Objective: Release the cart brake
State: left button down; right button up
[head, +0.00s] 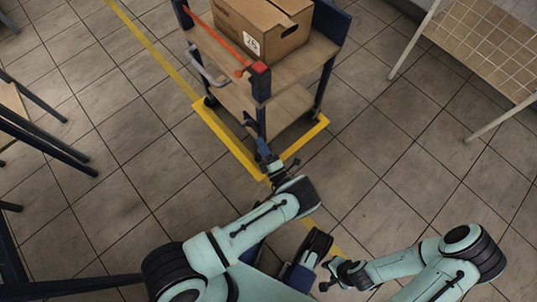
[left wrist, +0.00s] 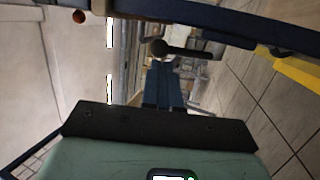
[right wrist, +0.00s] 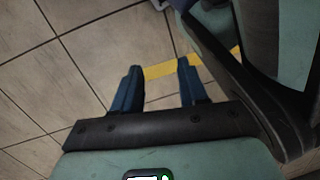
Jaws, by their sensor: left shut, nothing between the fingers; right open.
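The cart (head: 285,72) stands in the upper middle of the head view. A dark lever with a round knob (left wrist: 187,51), which may be the brake, shows under the cart's blue beam in the left wrist view. My left gripper (head: 262,146) is beside the cart's near leg. Its blue fingers (left wrist: 162,66) are shut and empty, with their tips close to the lever's knob; I cannot tell whether they touch. My right gripper (right wrist: 159,65) is open and empty above the floor, away from the cart.
A cardboard box (head: 262,28) sits on the cart's top. The cart has a red bar (head: 215,37) and a grey handle (head: 204,68). Yellow tape (head: 226,143) marks the floor around its base. A rack (head: 485,50) stands right and dark furniture (head: 40,135) left. The floor at right centre is clear.

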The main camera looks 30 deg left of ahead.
aim_at(249, 125)
pick_arm(q)
jog(key=shift+b+x, duration=0.4)
jog(key=shift+x, duration=1.85)
pick_arm(e)
jog(key=shift+s+d+f+g, duration=0.1)
jog(key=shift+s+f+g, duration=0.1)
jog(key=shift+s, duration=0.3)
jog(key=shift+s+f+g, duration=0.1)
jog(key=shift+s+f, duration=0.1)
jog(key=shift+s, duration=0.3)
